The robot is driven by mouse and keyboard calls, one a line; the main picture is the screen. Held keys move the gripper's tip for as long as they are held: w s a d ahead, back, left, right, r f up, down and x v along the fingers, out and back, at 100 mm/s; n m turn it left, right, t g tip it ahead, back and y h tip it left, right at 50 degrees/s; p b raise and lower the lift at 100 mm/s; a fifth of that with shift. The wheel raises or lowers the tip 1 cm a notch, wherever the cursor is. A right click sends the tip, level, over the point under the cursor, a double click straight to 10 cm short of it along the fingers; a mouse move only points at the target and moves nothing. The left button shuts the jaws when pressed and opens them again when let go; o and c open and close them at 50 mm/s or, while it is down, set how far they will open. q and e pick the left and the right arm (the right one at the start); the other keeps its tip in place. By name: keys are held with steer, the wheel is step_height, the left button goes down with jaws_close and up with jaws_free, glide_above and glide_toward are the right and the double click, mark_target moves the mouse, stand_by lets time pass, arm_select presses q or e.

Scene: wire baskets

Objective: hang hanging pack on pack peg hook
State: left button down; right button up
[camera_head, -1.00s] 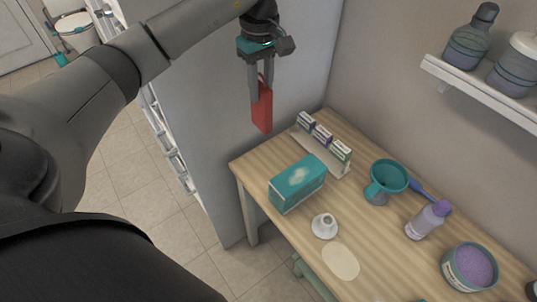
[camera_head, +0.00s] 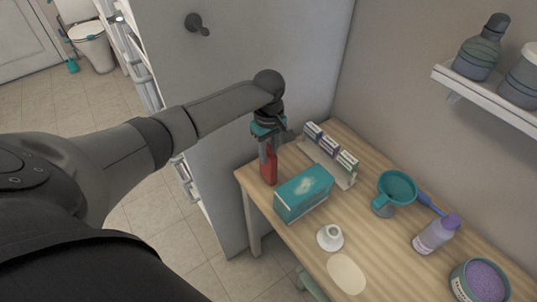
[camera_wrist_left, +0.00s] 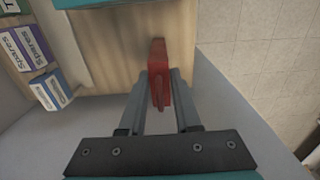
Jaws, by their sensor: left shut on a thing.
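The red hanging pack (camera_head: 270,170) is held upright between the fingers of my left gripper (camera_head: 268,152), over the near left corner of the wooden table. In the left wrist view the pack (camera_wrist_left: 158,62) sits between the fingertips (camera_wrist_left: 159,88), with a loop at its near end. I cannot tell whether the pack touches the table. A dark peg hook (camera_head: 196,23) with a round end sticks out of the grey panel, up and left of the gripper, and is bare. My right gripper is not in view.
On the wooden table (camera_head: 300,243) a teal box (camera_head: 302,193) stands close right of the pack. Behind it is a rack of small boxes (camera_head: 333,158). The grey panel (camera_head: 225,75) is clear around the peg.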

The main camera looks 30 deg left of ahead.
arm_select(q)
steer(key=shift+f, duration=0.5)
steer(key=c, duration=0.6)
jaws_free()
step_height(320, 180, up, 12)
steer(key=shift+r+p, duration=0.1)
steer(key=shift+p, duration=0.45)
